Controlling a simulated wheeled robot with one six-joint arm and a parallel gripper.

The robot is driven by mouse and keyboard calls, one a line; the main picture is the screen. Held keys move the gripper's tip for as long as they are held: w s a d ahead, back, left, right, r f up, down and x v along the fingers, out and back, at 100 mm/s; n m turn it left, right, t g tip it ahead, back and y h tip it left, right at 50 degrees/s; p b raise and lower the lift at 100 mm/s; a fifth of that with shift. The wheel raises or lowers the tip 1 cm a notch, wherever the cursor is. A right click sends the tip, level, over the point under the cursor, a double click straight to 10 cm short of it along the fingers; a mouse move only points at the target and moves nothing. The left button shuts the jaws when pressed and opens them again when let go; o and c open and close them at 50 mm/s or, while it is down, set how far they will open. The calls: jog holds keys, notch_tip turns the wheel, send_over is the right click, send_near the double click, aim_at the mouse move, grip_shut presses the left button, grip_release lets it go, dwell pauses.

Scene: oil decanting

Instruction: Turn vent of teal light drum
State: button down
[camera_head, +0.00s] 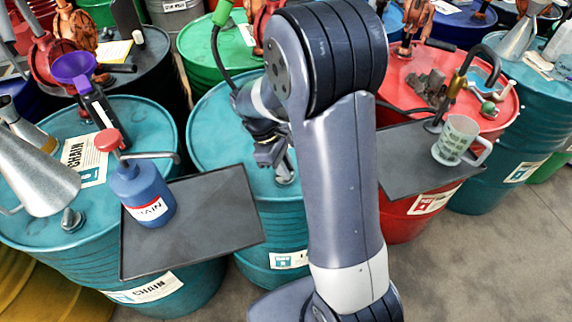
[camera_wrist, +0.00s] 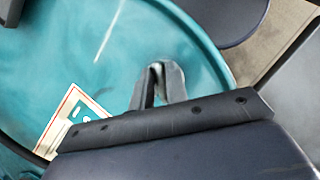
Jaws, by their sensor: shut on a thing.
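The teal drum (camera_head: 215,135) in the middle stands behind my arm, its front label (camera_head: 289,260) partly hidden. I take it as the light drum, though the label cannot be fully read. My gripper (camera_head: 284,168) reaches down to its lid near the front edge. In the wrist view my gripper (camera_wrist: 158,72) has its fingers together over the teal lid (camera_wrist: 90,50), near the rim, shut on the small vent. The vent is mostly hidden between the fingers; a metal bit (camera_head: 286,179) shows below them in the head view.
A teal chain drum (camera_head: 30,228) stands at left with a dark tray (camera_head: 215,240), a blue bottle (camera_head: 140,190) and a metal funnel (camera_head: 35,175). At right is a red drum (camera_head: 400,70) with a dark tray (camera_head: 400,165) and a clear jug (camera_head: 456,140). Floor is bare at lower right.

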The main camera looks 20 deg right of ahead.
jog(key=m+y, duration=0.1)
jog(key=m, duration=0.2)
jog(key=m+g+y+p, duration=0.1)
jog(key=m, duration=0.2)
jog(key=shift+g, duration=0.3)
jog(key=m+y, duration=0.1)
jog(key=m, duration=0.2)
jog(key=m+y+p, duration=0.1)
jog(key=m, duration=0.2)
jog(key=shift+a+m, duration=0.15)
jog(key=shift+m, duration=0.25)
jog(key=shift+y, duration=0.3)
jog(key=c, duration=1.4)
grip_release()
jog(key=v, duration=1.1)
jog(key=shift+b, duration=0.4)
jog(key=shift+s+f, duration=0.15)
